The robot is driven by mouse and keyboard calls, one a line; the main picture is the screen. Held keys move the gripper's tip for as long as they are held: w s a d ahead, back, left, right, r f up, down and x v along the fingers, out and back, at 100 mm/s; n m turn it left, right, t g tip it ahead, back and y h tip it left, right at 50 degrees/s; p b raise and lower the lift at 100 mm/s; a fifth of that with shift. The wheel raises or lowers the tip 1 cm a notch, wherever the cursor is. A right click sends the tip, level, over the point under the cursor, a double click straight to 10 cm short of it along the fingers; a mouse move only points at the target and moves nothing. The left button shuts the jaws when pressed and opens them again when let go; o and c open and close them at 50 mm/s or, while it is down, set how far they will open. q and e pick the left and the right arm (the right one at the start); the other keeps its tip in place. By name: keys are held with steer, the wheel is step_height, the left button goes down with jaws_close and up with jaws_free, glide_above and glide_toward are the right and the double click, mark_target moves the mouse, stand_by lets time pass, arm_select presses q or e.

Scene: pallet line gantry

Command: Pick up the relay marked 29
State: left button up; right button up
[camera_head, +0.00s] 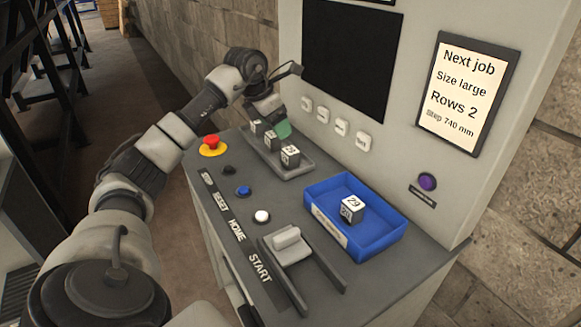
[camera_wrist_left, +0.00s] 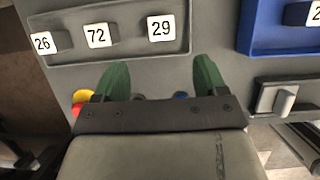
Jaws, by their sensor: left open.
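The relay marked 29 (camera_wrist_left: 161,28) is a small dark block with a white number label. It stands at the right end of a row in the grey tray (camera_wrist_left: 120,58) in the left wrist view; in the head view it is the nearest block (camera_head: 290,157). Beside it are relays marked 72 (camera_wrist_left: 97,35) and 26 (camera_wrist_left: 43,42). My left gripper (camera_wrist_left: 161,78), with green fingertips, is open and empty; the relay lies ahead of the gap, apart from the fingers. In the head view this gripper (camera_head: 283,129) is above the tray. My right gripper is not in view.
A blue bin (camera_head: 325,238) holds another block (camera_head: 352,209), whose top label seems to read 29. A red stop button (camera_head: 211,142), blue button (camera_head: 243,191), white button (camera_head: 262,216) and a lever (camera_head: 288,246) stand on the console. The panel wall rises behind the tray.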

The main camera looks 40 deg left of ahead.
mark_target(290, 150)
arm_select(q)
steer(key=x, duration=0.5)
steer(key=shift+w+d+f+p, duration=0.1)
steer(key=shift+f+p, duration=0.1)
steer(key=shift+p, duration=0.2)
steer(key=p+x, duration=0.1)
steer(key=x, duration=0.4)
steer(key=shift+w+d+r, duration=0.1)
steer(key=shift+w, duration=0.05)
steer(key=shift+w+f, duration=0.1)
steer(key=shift+f, duration=0.2)
steer(key=c, duration=0.8)
steer(key=shift+c, duration=1)
steer(key=shift+r, duration=0.15)
